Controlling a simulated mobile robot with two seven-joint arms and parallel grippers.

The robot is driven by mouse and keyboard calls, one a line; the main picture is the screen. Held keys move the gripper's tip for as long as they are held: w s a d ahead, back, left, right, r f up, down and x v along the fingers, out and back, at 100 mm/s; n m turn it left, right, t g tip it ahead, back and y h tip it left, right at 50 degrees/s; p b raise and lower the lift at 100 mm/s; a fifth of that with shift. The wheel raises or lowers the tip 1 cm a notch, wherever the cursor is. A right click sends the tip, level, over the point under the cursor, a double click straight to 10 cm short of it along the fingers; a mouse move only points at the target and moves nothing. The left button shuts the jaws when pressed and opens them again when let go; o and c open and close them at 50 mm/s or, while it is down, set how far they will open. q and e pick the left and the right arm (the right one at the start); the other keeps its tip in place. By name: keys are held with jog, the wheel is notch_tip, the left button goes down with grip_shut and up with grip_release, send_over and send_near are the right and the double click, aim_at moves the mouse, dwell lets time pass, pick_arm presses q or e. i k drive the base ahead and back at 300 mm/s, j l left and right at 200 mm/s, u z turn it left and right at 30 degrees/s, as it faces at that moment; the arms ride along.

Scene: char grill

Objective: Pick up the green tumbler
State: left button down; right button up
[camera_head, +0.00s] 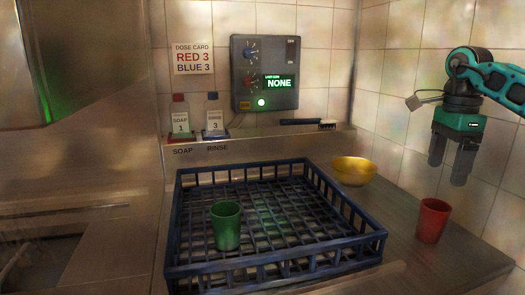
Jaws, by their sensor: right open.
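A green tumbler (226,226) stands upright inside the dark blue rack (275,270), in the rack's front left part. My right gripper (449,174) hangs in the air at the right, fingers pointing down, above the counter and to the right of the rack. It is open with nothing between its fingers, well apart from the green tumbler. My left gripper is not in the picture.
A red tumbler (432,220) stands on the counter right of the rack, and a yellow bowl (354,171) sits behind it. Soap (180,120) and rinse (214,118) bottles and a brush (308,123) are on the back ledge. A control box (265,55) is on the wall.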

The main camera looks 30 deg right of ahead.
aim_at(227, 227)
jog(key=k+j, duration=0.75)
jog(key=j, duration=0.25)
